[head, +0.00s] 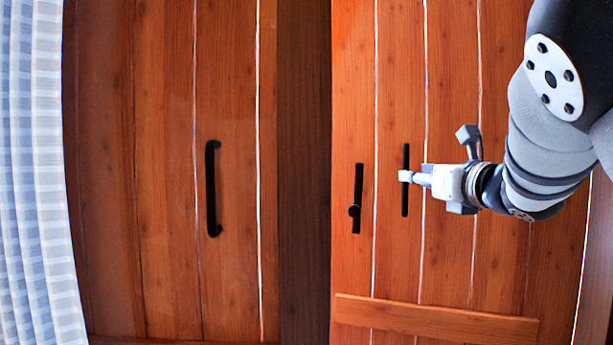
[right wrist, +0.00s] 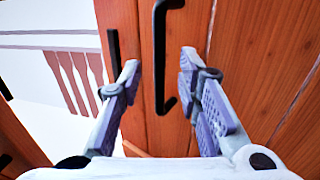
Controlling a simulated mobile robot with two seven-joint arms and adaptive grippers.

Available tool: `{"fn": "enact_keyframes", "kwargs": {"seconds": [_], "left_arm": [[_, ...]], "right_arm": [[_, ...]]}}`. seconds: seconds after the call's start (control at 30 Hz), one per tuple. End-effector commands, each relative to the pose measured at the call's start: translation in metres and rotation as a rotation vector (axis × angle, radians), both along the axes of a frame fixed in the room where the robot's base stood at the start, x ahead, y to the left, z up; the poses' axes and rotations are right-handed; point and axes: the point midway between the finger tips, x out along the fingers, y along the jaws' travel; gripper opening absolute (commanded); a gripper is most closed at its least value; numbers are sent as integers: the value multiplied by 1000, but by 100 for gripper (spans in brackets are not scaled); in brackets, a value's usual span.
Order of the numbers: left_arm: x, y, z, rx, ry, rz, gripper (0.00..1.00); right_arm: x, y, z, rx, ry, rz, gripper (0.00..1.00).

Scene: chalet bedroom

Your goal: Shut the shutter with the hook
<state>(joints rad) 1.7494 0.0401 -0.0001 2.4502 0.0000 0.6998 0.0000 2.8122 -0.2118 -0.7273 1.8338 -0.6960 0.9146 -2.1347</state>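An orange-brown wooden shutter panel (head: 450,250) fills the right of the head view, and it also shows in the right wrist view (right wrist: 250,50). My right gripper (head: 404,176) is at the handle. In the right wrist view its fingers (right wrist: 160,75) are spread apart, on either side of the black handle (right wrist: 160,60); contact is not clear. My left gripper is not in view.
A second wooden panel (head: 160,150) with a black handle (head: 212,188) stands at the left, beyond a dark vertical strip (head: 304,150). A pale curtain (head: 35,180) hangs at the far left. The right wrist view shows a bright area with reddish slats (right wrist: 75,75) past the panel's edge.

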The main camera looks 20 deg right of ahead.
Motion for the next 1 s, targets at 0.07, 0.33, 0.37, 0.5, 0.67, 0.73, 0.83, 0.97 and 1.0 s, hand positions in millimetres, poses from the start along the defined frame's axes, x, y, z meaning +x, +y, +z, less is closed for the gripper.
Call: {"fn": "enact_keyframes", "kwargs": {"seconds": [0.07, 0.33, 0.37, 0.5, 0.67, 0.73, 0.83, 0.97, 1.0], "left_arm": [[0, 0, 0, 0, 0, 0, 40], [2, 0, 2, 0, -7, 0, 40], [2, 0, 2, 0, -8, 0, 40], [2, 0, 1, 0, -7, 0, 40], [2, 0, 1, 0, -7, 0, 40], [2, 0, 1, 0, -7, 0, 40], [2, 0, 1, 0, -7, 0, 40], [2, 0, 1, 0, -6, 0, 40], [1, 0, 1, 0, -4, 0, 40]], "right_arm": [[19, -1, -1, 0, 1, 1, 31], [49, -1, 1, 1, -1, 1, 31], [50, -1, 1, 1, -1, 0, 31], [50, -1, 0, 1, 0, 0, 31], [50, -1, 0, 0, 1, 0, 9], [50, -1, 0, 0, 1, 1, 0], [50, -1, 0, 0, 1, 1, 0], [50, -1, 0, 0, 1, 0, 0], [51, -2, -1, 0, 2, -1, 0]]}}
